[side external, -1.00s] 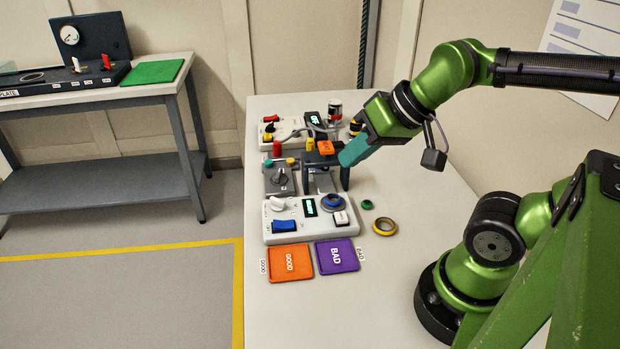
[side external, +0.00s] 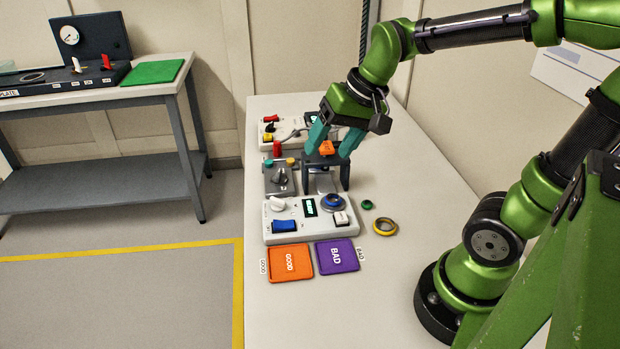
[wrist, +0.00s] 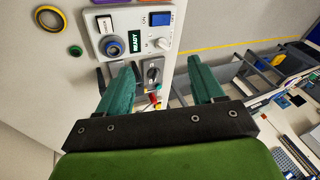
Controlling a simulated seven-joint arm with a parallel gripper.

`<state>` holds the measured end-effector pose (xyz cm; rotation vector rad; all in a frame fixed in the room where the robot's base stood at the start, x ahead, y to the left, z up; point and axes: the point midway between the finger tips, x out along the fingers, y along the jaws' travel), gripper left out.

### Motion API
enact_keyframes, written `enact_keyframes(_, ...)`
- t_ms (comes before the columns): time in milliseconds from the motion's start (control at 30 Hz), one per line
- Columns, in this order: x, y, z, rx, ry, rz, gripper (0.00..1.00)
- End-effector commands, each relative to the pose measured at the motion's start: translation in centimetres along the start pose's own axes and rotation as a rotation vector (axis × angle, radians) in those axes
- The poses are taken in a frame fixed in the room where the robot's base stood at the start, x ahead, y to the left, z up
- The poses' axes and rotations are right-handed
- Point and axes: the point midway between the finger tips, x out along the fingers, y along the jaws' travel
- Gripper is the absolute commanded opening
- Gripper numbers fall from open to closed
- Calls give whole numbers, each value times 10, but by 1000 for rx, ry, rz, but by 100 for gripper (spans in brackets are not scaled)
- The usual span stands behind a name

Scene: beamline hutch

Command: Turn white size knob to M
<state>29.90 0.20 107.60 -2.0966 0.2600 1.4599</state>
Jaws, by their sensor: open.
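The white knob (side external: 276,203) is on the upper left of a white control box (side external: 345,236), left of a lit display (side external: 309,207). In the wrist view the knob (wrist: 163,44) shows beyond the fingertips, by the box's edge. I cannot read the size marks around it. My gripper (side external: 328,150) is open and empty, its teal fingers pointing down over the dark stand behind the box. It is apart from the knob. Both fingers also show in the wrist view (wrist: 161,66), spread wide.
A dark stand (side external: 345,174) with an orange block (side external: 326,148) is beneath my fingers. A grey box with a dark knob (side external: 280,178) stands beside it. On the white box are a blue switch (side external: 285,226) and a blue-ringed dial (side external: 333,202). Orange (side external: 290,278) and purple (side external: 352,270) trays lie in front.

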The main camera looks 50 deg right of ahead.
Motion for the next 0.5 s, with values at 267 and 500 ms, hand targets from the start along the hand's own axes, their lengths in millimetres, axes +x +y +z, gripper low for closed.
enact_keyframes(267, 50, 9, -85, 413, -225, 125, 70)
enact_keyframes(500, 89, 18, -138, 789, -371, 232, 70)
